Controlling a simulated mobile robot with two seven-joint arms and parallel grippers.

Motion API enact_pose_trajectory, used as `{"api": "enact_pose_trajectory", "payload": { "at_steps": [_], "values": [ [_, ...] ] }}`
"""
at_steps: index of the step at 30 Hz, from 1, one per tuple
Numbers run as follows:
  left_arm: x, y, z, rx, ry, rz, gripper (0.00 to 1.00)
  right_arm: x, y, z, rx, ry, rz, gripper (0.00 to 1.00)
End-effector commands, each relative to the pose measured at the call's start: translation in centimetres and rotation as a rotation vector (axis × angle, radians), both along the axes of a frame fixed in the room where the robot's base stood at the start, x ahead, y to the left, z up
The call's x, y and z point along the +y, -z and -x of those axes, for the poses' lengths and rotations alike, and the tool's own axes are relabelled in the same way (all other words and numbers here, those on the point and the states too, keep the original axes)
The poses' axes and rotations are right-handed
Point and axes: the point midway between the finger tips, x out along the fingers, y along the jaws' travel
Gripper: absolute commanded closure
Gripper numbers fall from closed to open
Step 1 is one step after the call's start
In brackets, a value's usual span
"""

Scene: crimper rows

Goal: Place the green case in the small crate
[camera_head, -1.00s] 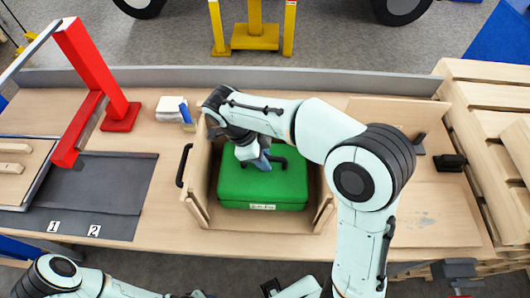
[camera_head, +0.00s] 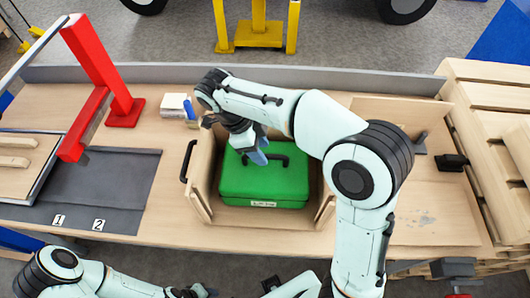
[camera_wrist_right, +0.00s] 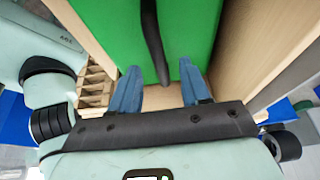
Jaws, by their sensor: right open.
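The green case (camera_head: 262,188) lies flat inside the small wooden crate (camera_head: 202,187), with its black handle (camera_head: 280,160) on top. The case also fills the top of the right wrist view (camera_wrist_right: 105,22). My right gripper (camera_head: 259,155) is above the case at its handle. In the right wrist view its blue fingers (camera_wrist_right: 160,68) are apart, and the black handle (camera_wrist_right: 153,40) shows between them. I cannot tell how far the fingertips are above the handle. My left arm lies along the bottom edge of the head view, and its fingers do not show.
The crate has a black side handle (camera_head: 187,161). A red frame (camera_head: 105,75) and a dark numbered mat (camera_head: 100,190) are on the left of the bench. Wooden pallets (camera_head: 480,125) are at the right.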

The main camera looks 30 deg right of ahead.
Motion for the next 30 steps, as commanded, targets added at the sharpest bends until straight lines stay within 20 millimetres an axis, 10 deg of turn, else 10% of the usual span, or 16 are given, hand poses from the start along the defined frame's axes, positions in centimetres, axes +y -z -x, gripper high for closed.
{"api": "enact_pose_trajectory", "payload": {
  "at_steps": [12,30],
  "values": [
    [0.0,-2.1,-1.7,-0.019,0.0,0.0,0.57,2.5,-7.1,-1.6,-0.002,-0.002,-0.001,0.53],
    [0.0,-2.2,-1.7,-0.019,0.0,0.0,0.57,2.7,-7.5,-1.6,0.0,-0.001,-0.001,0.53]
  ]
}}
